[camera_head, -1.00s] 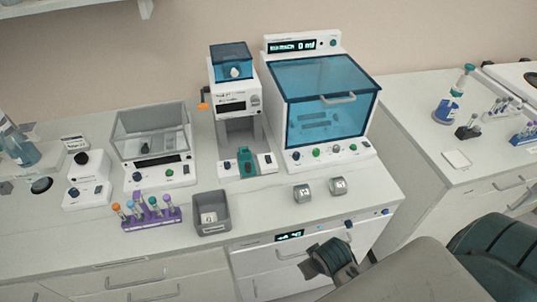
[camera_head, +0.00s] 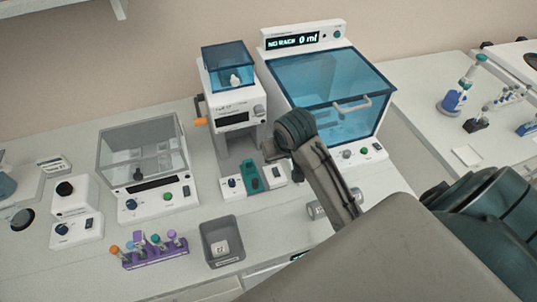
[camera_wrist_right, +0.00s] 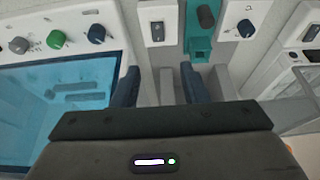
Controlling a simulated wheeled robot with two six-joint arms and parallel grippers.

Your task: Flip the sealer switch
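A tall white machine (camera_head: 235,112) with a blue-tinted top box and an orange side lever stands at mid-counter; it appears to be the sealer. Its base has a teal holder (camera_head: 250,178) between a dark knob and a rocker switch (camera_head: 276,172). The switch also shows in the right wrist view, a dark rocker on a white block (camera_wrist_right: 157,31). My right gripper (camera_head: 272,153) is by the machine's base, its tips partly hidden by its own body. In the right wrist view its two dark fingers (camera_wrist_right: 160,84) are apart and empty, with the switch beyond the gap. My left gripper is not in view.
A white cabinet with a blue see-through lid (camera_head: 325,85) stands close right of the machine. A grey-lidded box (camera_head: 140,150) is on the left. A purple tube rack (camera_head: 155,252) and a grey bin (camera_head: 222,240) sit in front. My right arm covers the front right counter.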

